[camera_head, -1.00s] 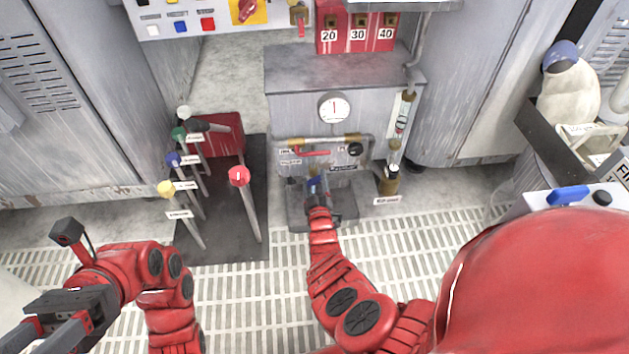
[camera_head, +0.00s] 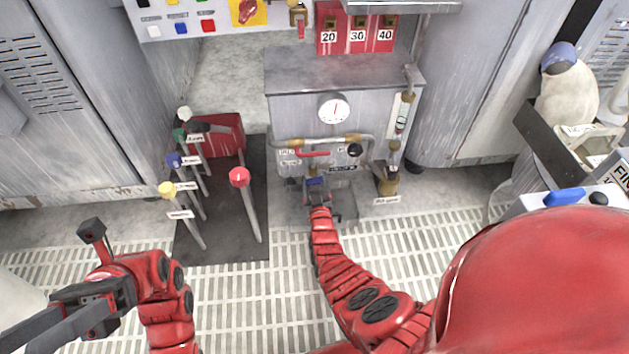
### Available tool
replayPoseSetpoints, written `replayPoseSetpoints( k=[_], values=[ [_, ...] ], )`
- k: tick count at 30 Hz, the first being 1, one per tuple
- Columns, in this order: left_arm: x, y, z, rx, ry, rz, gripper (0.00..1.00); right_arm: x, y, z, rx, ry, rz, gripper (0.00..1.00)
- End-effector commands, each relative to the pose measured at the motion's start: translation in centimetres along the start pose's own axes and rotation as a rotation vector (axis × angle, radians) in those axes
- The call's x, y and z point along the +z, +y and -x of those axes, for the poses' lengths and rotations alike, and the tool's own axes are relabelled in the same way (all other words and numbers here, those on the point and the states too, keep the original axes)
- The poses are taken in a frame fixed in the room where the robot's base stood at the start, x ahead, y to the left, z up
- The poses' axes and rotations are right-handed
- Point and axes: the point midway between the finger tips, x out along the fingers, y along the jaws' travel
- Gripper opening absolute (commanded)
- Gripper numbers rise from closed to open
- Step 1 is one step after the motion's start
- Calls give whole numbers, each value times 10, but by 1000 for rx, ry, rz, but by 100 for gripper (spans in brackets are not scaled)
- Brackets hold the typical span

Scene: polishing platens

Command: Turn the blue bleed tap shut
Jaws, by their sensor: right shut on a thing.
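The blue bleed tap (camera_head: 317,182) sits low on the front of the grey machine (camera_head: 345,115), below a pipe with a red lever (camera_head: 312,153). My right gripper (camera_head: 316,187) is at the tap and shut on it. The gripper hides much of the tap, so its exact angle is hard to read. My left gripper (camera_head: 35,325) is at the lower left, away from the machine. Its fingers look apart and empty, with the tips near the picture's edge.
A round gauge (camera_head: 334,108) and a sight tube (camera_head: 402,118) are on the machine. Several levers with coloured knobs, including a red one (camera_head: 239,177), stand at left. A tray (camera_head: 556,140) stands at right. The grated floor (camera_head: 235,300) is clear.

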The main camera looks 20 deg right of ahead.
Motion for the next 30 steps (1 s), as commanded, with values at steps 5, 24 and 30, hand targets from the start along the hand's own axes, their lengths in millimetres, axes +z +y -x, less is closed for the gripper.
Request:
replayPoseSetpoints(
  k=[5,24,30],
  values=[
    [-3,-2,-5,-18,35,4,50,-1,1,0,1,4,-100,14],
    [-8,-6,-12,-45,81,10,50,0,0,0,-1,1,-191,14],
    [-8,-6,-12,-44,81,11,50,0,0,0,-1,1,-191,90]
  ],
)
